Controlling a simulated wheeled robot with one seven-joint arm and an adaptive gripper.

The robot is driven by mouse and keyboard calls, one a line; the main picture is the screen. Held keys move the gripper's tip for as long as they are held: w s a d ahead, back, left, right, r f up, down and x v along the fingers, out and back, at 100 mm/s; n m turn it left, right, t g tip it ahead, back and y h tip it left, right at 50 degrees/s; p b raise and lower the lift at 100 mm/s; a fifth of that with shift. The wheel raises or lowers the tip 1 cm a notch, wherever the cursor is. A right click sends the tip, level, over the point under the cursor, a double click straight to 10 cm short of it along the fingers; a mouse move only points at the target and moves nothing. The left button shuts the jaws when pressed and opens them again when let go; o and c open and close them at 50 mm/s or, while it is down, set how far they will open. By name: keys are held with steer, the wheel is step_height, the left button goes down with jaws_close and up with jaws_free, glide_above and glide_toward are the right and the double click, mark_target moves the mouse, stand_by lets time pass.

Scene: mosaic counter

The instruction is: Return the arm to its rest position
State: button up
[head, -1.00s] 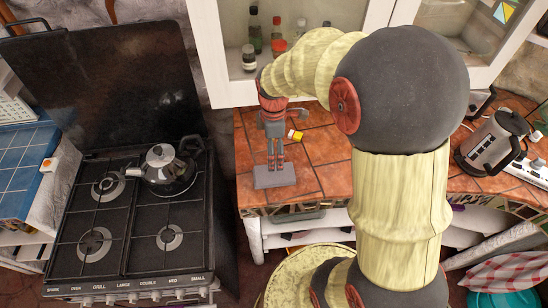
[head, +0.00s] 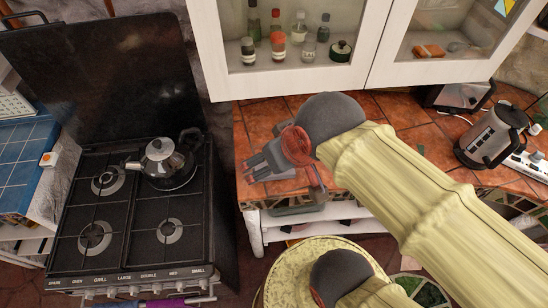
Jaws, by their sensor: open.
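My gripper (head: 251,168) is at the left end of the tiled counter (head: 415,138) in the head view. Its fingers point left and are open, with nothing seen between them. My pale yellow arm reaches in from the lower right, with its dark round joint just above and right of the gripper. The gripper and arm cover part of the counter's left end. I cannot tell what lies behind them.
A black gas stove (head: 130,225) with a metal kettle (head: 167,163) stands left of the counter. A white wall cabinet (head: 290,82) with bottles hangs above. An electric kettle (head: 492,137) and a power strip (head: 527,167) are at the right. A round yellow stool (head: 285,270) stands below.

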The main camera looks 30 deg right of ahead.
step_height(320, 180, down, 4)
steer(key=b, duration=0.4)
steer(key=shift+f, duration=0.25)
stand_by(0.7)
